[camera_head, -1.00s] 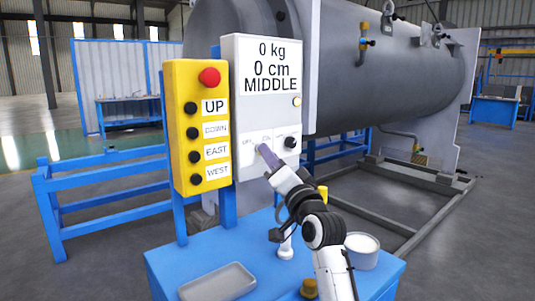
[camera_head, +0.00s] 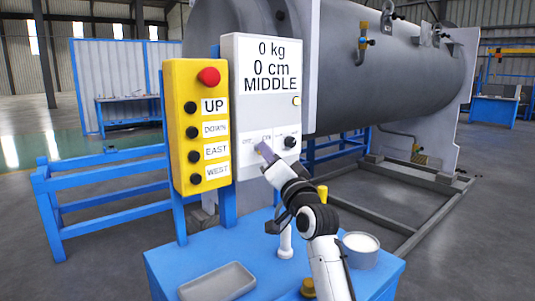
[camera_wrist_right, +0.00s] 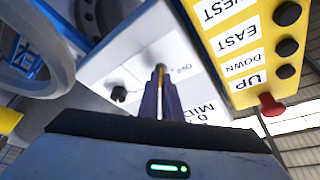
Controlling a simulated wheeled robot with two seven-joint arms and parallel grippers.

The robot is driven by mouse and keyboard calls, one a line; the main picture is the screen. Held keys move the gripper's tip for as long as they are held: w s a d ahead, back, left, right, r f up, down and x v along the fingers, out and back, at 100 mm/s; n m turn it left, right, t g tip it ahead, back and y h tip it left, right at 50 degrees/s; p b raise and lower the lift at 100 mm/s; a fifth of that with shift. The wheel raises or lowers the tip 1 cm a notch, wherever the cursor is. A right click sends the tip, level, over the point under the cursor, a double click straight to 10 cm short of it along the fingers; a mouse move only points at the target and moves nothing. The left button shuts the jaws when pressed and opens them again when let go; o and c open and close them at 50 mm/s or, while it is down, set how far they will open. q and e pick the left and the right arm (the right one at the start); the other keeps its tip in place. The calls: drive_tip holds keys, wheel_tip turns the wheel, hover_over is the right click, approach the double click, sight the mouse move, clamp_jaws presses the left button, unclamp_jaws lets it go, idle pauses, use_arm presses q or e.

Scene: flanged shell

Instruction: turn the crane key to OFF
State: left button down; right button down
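The crane key's switch is on the lower part of the white panel (camera_head: 267,110), beside the OFF and ON labels. My right gripper (camera_head: 262,149) reaches this spot with its purple fingertips, which cover the key in the head view. In the right wrist view the two fingers (camera_wrist_right: 160,90) point at the panel, close together, with a thin yellowish strip between them. I cannot tell whether this strip is the key, or whether the fingers press on it. The key's exact angle is hidden. My left gripper is not in view.
A black knob (camera_head: 290,142) sits right of the fingers. The yellow button box (camera_head: 197,125), with a red button (camera_head: 209,77), stands left of the panel. A large grey tank is behind.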

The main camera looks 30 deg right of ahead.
use_arm(q)
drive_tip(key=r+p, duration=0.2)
drive_tip(key=p, duration=0.1)
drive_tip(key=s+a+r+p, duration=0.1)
drive_tip(key=p, duration=0.1)
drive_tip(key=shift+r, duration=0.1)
use_arm(e)
drive_tip(key=n+y, duration=0.3)
drive_tip(key=n, duration=0.5)
drive_tip(key=n+y, duration=0.4)
drive_tip(key=n, duration=0.4)
drive_tip(key=n+y, duration=0.4)
drive_tip(key=n, duration=0.4)
drive_tip(key=shift+d+n+g, duration=0.35)
drive_tip(key=shift+n+g, duration=0.05)
use_arm(q)
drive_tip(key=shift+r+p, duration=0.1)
drive_tip(key=shift+p, duration=0.2)
use_arm(e)
drive_tip(key=shift+y, duration=0.3)
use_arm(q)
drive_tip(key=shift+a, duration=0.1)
use_arm(e)
drive_tip(key=c, duration=2)
unclamp_jaws()
